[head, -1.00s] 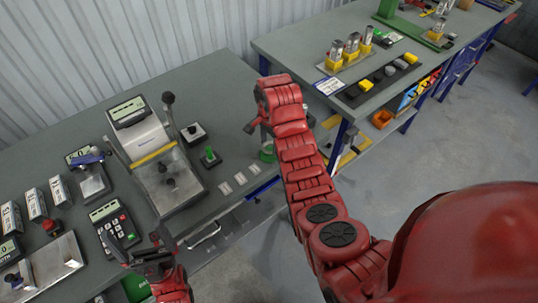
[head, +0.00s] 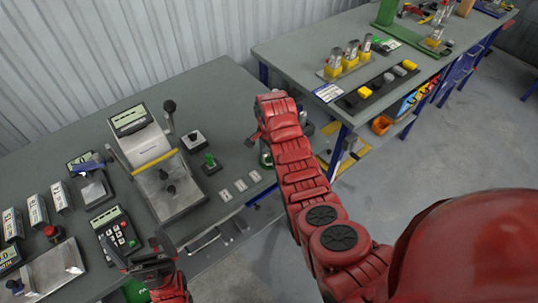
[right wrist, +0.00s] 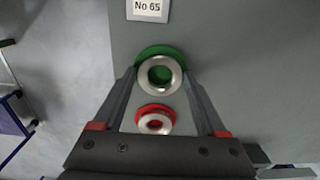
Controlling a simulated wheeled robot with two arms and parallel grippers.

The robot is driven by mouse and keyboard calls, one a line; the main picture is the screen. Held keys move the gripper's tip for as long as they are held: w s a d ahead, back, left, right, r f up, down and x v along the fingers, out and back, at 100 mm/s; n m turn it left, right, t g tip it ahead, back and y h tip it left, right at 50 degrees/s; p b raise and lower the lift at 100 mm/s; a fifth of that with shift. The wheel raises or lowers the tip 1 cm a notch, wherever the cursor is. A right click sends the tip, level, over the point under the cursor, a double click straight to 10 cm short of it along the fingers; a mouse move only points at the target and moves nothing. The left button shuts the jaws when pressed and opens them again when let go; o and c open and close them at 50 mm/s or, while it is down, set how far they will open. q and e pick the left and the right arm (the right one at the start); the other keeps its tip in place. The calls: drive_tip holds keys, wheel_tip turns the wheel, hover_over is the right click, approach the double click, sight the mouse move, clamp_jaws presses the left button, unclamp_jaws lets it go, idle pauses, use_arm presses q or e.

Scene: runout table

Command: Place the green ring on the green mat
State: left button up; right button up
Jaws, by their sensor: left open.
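The green ring (right wrist: 145,76) is a silver ring with green showing through its hole. In the right wrist view it sits between the fingertips of my right gripper (right wrist: 160,76), which look closed against its sides. The green mat (right wrist: 160,50) is a green disc showing behind and around the ring's far edge; whether the ring touches it or hangs just above cannot be told. In the head view my right arm mostly hides this spot near the bench's right end. My left gripper (head: 138,250) is open and empty by the front edge, at lower left.
A red disc with a silver ring (right wrist: 156,122) lies close to the green mat. A label reading No 65 (right wrist: 148,8) lies beyond it. A second bench (head: 300,55) stands behind right.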

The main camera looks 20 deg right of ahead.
drive_tip(key=shift+o, duration=1.3)
